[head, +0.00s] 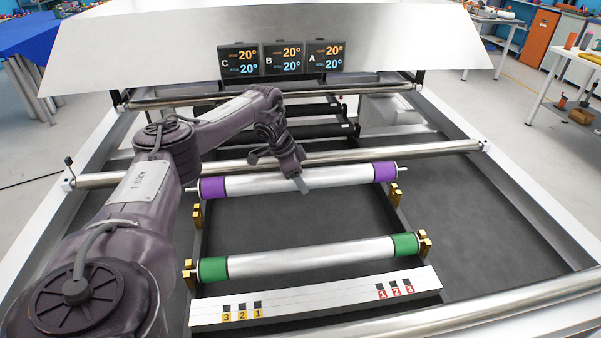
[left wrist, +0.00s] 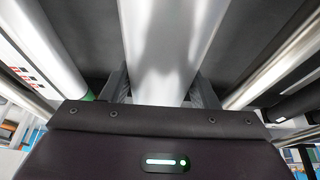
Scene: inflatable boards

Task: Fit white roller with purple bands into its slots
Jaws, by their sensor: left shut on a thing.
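The white roller with purple bands (head: 260,184) lies crosswise in the middle of the head view, with a purple band at each end. My left gripper (head: 303,184) is shut on its white middle. In the left wrist view the roller (left wrist: 165,40) runs between the two fingers of my left gripper (left wrist: 162,88). Gold slot brackets stand below its ends, at left (head: 197,216) and right (head: 396,199). The roller appears to be above them; whether its ends touch them I cannot tell. My right gripper is not in view.
A white roller with green bands (head: 310,258) sits in gold brackets nearer to me. A white numbered bar (head: 320,298) lies in front of it. Steel bars (head: 420,152) cross the frame behind. A panel with displays (head: 283,58) stands at the back.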

